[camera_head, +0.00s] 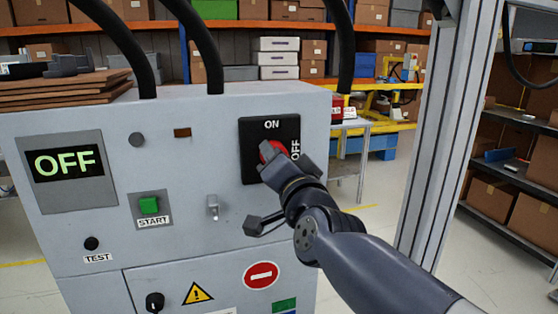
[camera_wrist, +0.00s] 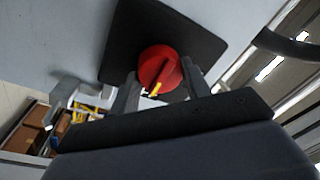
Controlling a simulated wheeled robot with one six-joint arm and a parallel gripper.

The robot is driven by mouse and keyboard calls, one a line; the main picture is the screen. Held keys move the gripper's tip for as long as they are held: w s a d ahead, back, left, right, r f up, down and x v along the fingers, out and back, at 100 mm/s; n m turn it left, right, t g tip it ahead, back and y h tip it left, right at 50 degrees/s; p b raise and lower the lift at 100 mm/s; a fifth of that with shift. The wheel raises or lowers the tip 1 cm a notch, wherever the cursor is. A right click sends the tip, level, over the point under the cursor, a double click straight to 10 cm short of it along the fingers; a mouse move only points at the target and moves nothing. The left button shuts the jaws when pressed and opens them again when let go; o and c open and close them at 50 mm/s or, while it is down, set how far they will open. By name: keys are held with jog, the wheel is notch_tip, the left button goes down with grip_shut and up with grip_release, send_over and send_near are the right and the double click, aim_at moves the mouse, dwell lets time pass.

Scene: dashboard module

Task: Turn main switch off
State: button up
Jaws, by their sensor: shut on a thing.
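The main switch is a red rotary knob (camera_head: 270,149) on a black square plate (camera_head: 258,131), marked ON at the top and OFF at the right. My gripper (camera_head: 277,163) is at the knob and hides most of it in the head view. In the wrist view, the red knob (camera_wrist: 158,62) sits between the two fingers of my gripper (camera_wrist: 161,84), which are shut on it. A yellow mark on the knob's grip points toward my gripper's palm. The display (camera_head: 65,163) on the grey cabinet reads OFF in green.
The grey cabinet front (camera_head: 200,250) also carries a green START button (camera_head: 149,205), a black TEST knob (camera_head: 92,243) and a small metal latch (camera_head: 213,207). A metal post (camera_head: 435,130) stands right of my arm. Black cables enter the cabinet top.

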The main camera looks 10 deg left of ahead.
jog(key=o, duration=1)
jog(key=shift+s, duration=0.1)
jog(key=p+v, duration=0.2)
jog(key=v, duration=0.8)
jog(key=shift+s+d, duration=0.2)
jog(key=shift+s, duration=0.05)
jog(key=shift+f, duration=0.15)
jog(key=b+x, duration=0.2)
jog(key=x, duration=0.9)
jog(key=shift+s, duration=0.15)
